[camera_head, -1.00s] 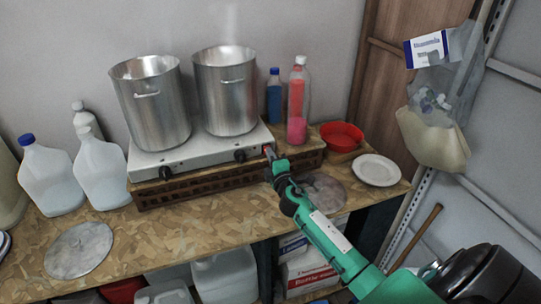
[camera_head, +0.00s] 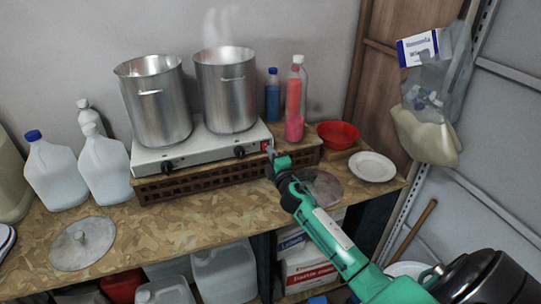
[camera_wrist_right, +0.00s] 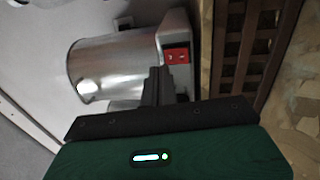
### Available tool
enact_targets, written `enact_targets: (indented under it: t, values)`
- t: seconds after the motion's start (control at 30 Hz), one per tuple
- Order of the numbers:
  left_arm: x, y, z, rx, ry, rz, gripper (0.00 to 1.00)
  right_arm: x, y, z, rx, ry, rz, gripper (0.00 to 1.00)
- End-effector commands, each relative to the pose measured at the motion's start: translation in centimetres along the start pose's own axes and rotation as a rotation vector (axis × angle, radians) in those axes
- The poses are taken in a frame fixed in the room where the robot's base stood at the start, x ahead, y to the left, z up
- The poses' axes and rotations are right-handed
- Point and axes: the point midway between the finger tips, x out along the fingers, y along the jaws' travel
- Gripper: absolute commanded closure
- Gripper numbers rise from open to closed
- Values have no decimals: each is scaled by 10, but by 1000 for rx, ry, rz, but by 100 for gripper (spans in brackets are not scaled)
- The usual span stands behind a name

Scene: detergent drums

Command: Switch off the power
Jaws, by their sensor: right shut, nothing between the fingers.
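A white two-burner hot plate (camera_head: 205,148) with two black knobs on its front stands on a brown slatted base on the bench. A small red power switch (camera_head: 264,146) sits at the right end of its front. In the right wrist view the red switch (camera_wrist_right: 177,55) shows just beyond and to the right of the fingertips. My right gripper (camera_head: 271,152) is shut and empty, close in front of the switch; I cannot tell whether it touches. Its closed fingers show in the wrist view (camera_wrist_right: 158,75). My left gripper is not in view.
Two tall metal pots, a left one (camera_head: 155,103) and a steaming right one (camera_head: 226,95), stand on the hot plate. To the right are a pink bottle (camera_head: 294,108), a red bowl (camera_head: 338,134) and a white plate (camera_head: 372,167). White jugs (camera_head: 52,172) stand at left.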

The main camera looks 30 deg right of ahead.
Motion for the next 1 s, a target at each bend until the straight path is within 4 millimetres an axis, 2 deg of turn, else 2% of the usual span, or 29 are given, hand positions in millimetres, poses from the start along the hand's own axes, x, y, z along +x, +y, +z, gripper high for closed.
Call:
enact_targets:
  t: [0.07,0.27,0.37,0.5,0.6,0.8,1.0]
  values:
    - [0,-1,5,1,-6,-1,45,-2,-1,2,-1,2,-2,100]
    - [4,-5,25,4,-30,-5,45,-26,2,1,0,3,-5,100]
    - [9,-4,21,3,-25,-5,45,-40,5,1,-1,3,-5,100]
    - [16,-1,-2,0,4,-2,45,-62,9,1,0,3,-6,100]
    - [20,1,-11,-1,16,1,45,-77,13,0,-1,4,-6,100]
    - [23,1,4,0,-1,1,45,-94,19,1,0,2,-6,100]
    - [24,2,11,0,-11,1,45,-98,21,1,0,2,-6,100]
